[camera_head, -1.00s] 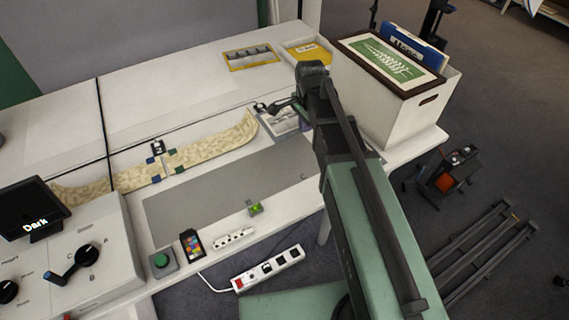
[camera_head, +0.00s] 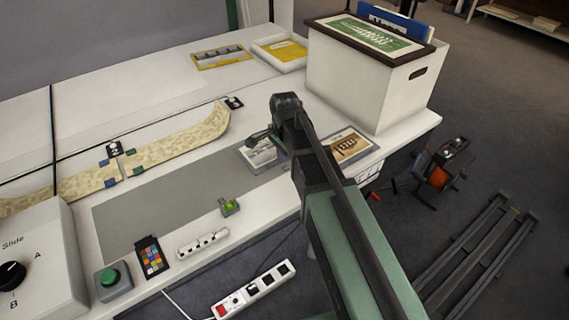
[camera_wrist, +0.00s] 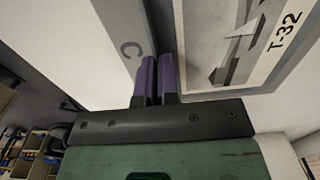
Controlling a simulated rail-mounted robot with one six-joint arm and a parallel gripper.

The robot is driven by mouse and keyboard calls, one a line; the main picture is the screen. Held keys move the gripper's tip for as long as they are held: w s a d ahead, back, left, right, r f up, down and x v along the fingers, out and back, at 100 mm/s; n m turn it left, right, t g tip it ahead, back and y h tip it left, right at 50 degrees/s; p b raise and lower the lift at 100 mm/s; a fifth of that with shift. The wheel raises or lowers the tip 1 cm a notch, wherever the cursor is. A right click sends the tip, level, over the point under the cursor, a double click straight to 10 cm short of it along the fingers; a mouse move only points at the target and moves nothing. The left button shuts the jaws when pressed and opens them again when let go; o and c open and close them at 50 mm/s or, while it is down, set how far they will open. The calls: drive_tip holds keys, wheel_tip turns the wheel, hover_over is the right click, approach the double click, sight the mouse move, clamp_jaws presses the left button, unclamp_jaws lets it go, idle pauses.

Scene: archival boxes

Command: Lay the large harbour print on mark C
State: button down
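The harbour print is a grey-toned picture in a pale grey mount, over the right end of the grey mat (camera_head: 150,205) in the head view; I see its picture (camera_head: 260,154) beside my gripper. In the wrist view a print labelled T-32 (camera_wrist: 235,45) fills the upper right, apparently this one. My gripper (camera_wrist: 157,60) has two purple fingers close together along the print's edge. They seem shut on that edge; the contact itself is hidden.
A second, brown-toned print (camera_head: 350,147) lies right of my arm. A white box (camera_head: 355,85) with a framed green print (camera_head: 375,38) on top stands behind it.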

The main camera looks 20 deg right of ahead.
drive_tip(key=shift+f, duration=0.2)
drive_tip(key=c, duration=1.4)
unclamp_jaws()
drive_tip(key=shift+r, duration=0.1)
drive_tip(key=shift+o, duration=0.2)
wheel_tip(320, 180, up, 13)
drive_tip(key=p, duration=1.3)
drive_tip(key=s+n, duration=1.4)
drive_tip(key=s, duration=0.1)
drive_tip(key=shift+f, duration=0.35)
drive_tip(key=shift+s, duration=0.1)
